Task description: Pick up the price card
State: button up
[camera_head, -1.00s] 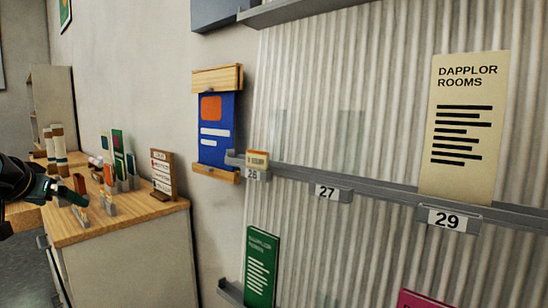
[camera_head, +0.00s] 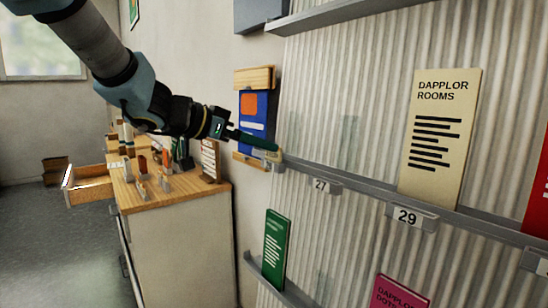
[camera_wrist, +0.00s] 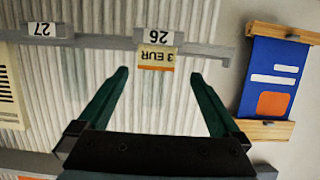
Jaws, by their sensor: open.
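The price card (camera_wrist: 156,58), cream with an orange edge and marked 3 EUR, shows upside down in the wrist view. It sits at the grey rail by the label 26 (camera_wrist: 154,37). My gripper (camera_wrist: 159,75) is open, with its two green fingers on either side of the card's lower picture edge and the card in line with the gap. In the head view my gripper (camera_head: 262,145) is at the rail's left end and mostly hides the card.
The grey rail (camera_head: 350,190) runs along a corrugated wall, with label 27 (camera_head: 321,185) and a DAPPLOR ROOMS card (camera_head: 440,135) at 29. A blue hanging poster (camera_wrist: 271,78) is beside the rail's end. A wooden counter (camera_head: 190,195) with small items and an open drawer (camera_head: 90,188) is at left.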

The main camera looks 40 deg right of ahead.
aim_at(271, 161)
jog(key=x, duration=0.4)
jog(key=shift+s+d+p, duration=0.1)
jog(key=shift+s+p, duration=0.25)
jog(key=shift+p, duration=0.05)
jog(key=shift+d+f, duration=0.25)
jog(key=shift+d, duration=0.15)
jog(key=c, duration=1.3)
jog(key=shift+c, duration=0.2)
